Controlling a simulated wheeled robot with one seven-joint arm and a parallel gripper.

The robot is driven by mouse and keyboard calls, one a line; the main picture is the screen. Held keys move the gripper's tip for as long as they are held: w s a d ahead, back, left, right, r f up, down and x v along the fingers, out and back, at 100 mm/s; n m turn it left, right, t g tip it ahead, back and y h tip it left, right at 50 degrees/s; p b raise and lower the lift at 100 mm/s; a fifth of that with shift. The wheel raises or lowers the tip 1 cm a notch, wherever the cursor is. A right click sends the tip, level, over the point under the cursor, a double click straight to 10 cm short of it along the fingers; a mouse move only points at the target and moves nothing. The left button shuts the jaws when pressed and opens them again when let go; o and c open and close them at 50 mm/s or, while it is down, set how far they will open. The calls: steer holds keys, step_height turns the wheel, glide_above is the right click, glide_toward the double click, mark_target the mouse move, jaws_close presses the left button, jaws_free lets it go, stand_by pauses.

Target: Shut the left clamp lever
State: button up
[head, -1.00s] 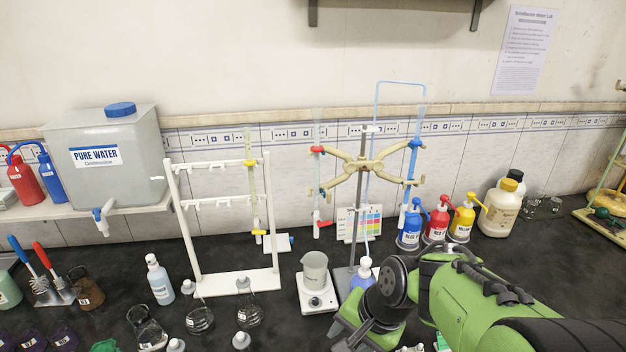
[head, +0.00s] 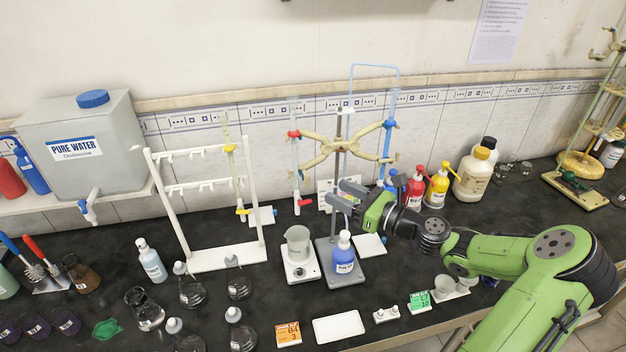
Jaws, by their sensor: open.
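The beige double burette clamp (head: 338,149) sits on a grey rod above a grey base. Its left arm (head: 309,158) holds a burette with a red top and a red stopcock (head: 304,203); its right arm holds a blue-fitted burette (head: 387,150). The left lever is too small to make out, so I cannot tell its position. My gripper (head: 336,195) is open and empty, with its grey fingers pointing left beside the rod. It is below the clamp and to the right of the left burette, apart from the clamp arm.
A beaker on a white stirrer (head: 300,268) and a blue-labelled bottle (head: 344,255) stand below my gripper. Blue, red and yellow bottles (head: 436,187) stand behind my arm. A white burette rack (head: 222,259) is at left.

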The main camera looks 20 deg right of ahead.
mark_target(305, 175)
steer(key=x, duration=0.8)
steer(key=shift+a+r, duration=0.1)
